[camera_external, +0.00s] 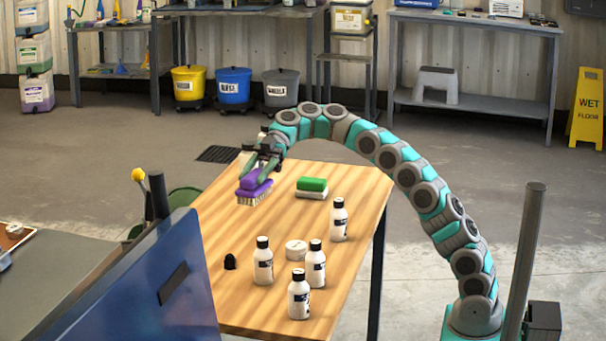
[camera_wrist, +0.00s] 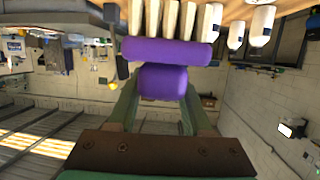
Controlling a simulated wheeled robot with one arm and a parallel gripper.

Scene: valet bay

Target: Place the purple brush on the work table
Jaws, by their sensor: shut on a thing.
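The purple brush (camera_external: 255,189) is in my gripper (camera_external: 262,170), near the far left edge of the wooden work table (camera_external: 230,214). Its pale bristles point down. I cannot tell whether the bristles touch the tabletop or hang just above it. In the wrist view, the purple brush (camera_wrist: 165,52) sits between the green fingers of my gripper (camera_wrist: 163,92), which are shut on its rounded handle. The wrist picture is upside down, with the bristles toward its top.
A green-and-white brush or sponge (camera_external: 312,186) lies right of the purple brush. Several white bottles (camera_external: 263,265), a round white tin (camera_external: 296,249) and a small black item (camera_external: 230,262) stand nearer the front. A blue panel (camera_external: 165,285) rises at the front left.

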